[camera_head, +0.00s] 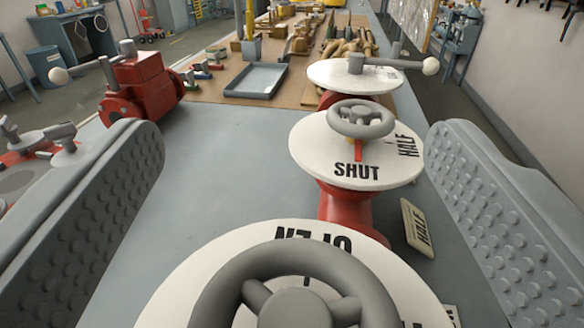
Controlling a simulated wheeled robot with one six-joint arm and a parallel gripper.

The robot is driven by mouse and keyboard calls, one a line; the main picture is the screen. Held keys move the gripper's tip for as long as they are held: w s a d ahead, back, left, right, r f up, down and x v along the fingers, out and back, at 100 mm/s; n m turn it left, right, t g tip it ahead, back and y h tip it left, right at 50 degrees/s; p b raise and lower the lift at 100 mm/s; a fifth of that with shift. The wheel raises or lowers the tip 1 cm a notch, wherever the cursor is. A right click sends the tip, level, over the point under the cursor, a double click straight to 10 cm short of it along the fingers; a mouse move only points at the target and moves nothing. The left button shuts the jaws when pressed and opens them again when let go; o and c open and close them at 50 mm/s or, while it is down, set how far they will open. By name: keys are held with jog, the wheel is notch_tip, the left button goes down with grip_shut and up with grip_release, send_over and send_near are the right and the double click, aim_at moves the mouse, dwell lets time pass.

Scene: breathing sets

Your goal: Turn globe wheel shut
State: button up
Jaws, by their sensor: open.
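A large grey handwheel (235,278) sits over a white dial (195,275) at the bottom, cut off by the frame edge. That dial reads OPEN, upside down. Beyond it a smaller grey handwheel (361,119) sits over a white dial (320,155) on a red valve body (345,207). A red pointer (358,150) there lies just above the word SHUT; HALF is at the right. I cannot tell which wheel is the globe wheel. My gripper (296,150) is open, its studded fingers apart on both sides of the dials, touching neither wheel.
A third white dial (335,75) with a ball-ended lever stands behind. A red valve (140,82) with a lever is at the left. A HALF tag (417,227) is beside the middle valve. A grey tray (256,80) and wooden pieces lie farther back. The grey bench (225,150) left of the dials is clear.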

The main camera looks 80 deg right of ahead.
aim_at(307, 257)
notch_tip(307, 257, up, 7)
jog(key=shift+f, duration=0.15)
dwell(0.5)
jog(key=s+d+r+n+t+h, duration=0.15)
jog(key=s+d+r+t, duration=0.25)
jog(key=s+r+t, duration=0.5)
jog(key=s+a+r+n+t+y, duration=0.2)
jog(key=s+a+n+t+y, duration=0.1)
jog(key=s+n+t+y, duration=0.5)
jog(key=s+a+f+n+g+y, duration=0.1)
jog(key=s+f+n+y, duration=0.2)
jog(key=s+f, duration=0.7)
jog(key=s+a+f+n+g+y, duration=0.1)
jog(key=s+f+n+y, duration=0.2)
jog(key=s+f+y, duration=0.5)
jog(key=s+f, duration=0.3)
jog(key=f, duration=0.5)
jog(key=shift+s+a+f+g, duration=0.15)
jog(key=shift+a+f+g, duration=0.25)
